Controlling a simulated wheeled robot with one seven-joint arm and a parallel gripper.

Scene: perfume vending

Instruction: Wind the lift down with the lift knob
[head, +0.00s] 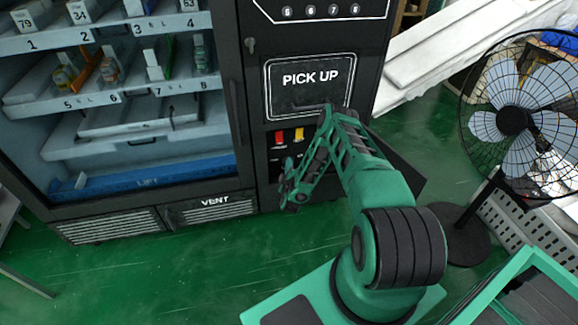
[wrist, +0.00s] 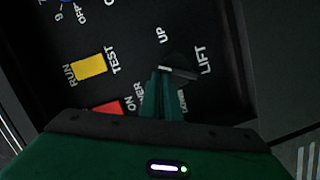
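The black lift knob (wrist: 181,69) is on the dark control panel in the wrist view, between the UP label and a partly hidden DOWN label, with LIFT printed to its right. My gripper (wrist: 161,72) has its green fingers close together, with the tips right at the knob's left side. Whether they touch it I cannot tell. In the head view my gripper (head: 288,190) is low in front of the panel, and the knob is not visible there. A blue bar marked LIFT (head: 147,183) lies low inside the vending machine (head: 243,110).
A yellow RUN/TEST switch (wrist: 90,67) and a red switch (wrist: 107,108) are left of the knob. The PICK UP door (head: 309,90) is above the panel. A standing fan (head: 515,120) is at the right. Green floor is clear at front left.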

